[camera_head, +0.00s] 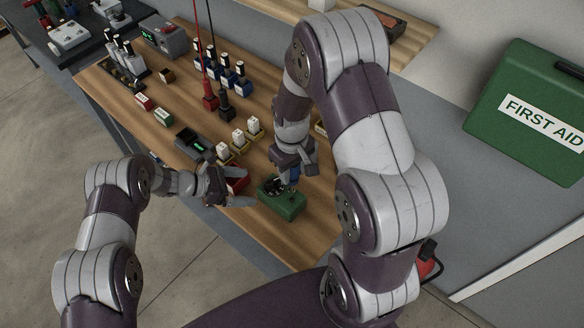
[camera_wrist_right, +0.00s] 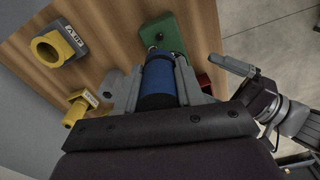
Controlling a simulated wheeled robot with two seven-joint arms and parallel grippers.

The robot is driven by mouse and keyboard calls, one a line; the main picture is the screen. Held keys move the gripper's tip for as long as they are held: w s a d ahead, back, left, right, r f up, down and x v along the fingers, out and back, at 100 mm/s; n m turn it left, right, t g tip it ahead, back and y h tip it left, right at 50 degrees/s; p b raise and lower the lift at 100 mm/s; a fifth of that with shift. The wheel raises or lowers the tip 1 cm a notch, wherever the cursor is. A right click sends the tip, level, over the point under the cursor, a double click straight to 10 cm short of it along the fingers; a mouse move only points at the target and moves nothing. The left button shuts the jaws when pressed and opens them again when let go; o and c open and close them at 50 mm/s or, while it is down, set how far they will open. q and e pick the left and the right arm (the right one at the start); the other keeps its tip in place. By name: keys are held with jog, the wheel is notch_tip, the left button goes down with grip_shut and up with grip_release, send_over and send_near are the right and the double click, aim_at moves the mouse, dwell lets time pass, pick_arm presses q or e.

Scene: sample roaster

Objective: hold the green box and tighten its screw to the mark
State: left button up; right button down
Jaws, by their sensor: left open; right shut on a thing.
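The green box (camera_head: 284,203) sits near the front edge of the wooden bench; it also shows at the top of the right wrist view (camera_wrist_right: 172,32). My right gripper (camera_head: 289,178) is above it, shut on a blue-handled tool (camera_wrist_right: 158,75) with a dark end. The tool points at the green box; whether its tip sits on the screw I cannot tell. The screw and mark cannot be made out. My left gripper (camera_head: 232,193) is open and empty, left of the green box and beside a red box (camera_head: 238,180); part of it shows in the right wrist view (camera_wrist_right: 240,70).
Yellow holders with white pieces (camera_head: 238,139) stand behind the boxes. A dark device (camera_head: 195,144) with a green display is left of them.

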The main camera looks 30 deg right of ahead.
aim_at(278, 199)
pick_arm(q)
jog(key=shift+s+d+f+m+g, duration=0.1)
jog(key=shift+s+f+m+g, duration=0.25)
jog(key=shift+s+m, duration=0.2)
jog(key=shift+s+d+f+m+g, duration=0.1)
jog(key=shift+s+f+m+g, duration=0.2)
jog(key=shift+s+m, duration=0.2)
jog(key=x, duration=0.9)
jog(key=shift+s+d+f, duration=0.1)
jog(key=shift+d+f, duration=0.15)
grip_shut()
jog(key=shift+c, duration=1.1)
grip_release()
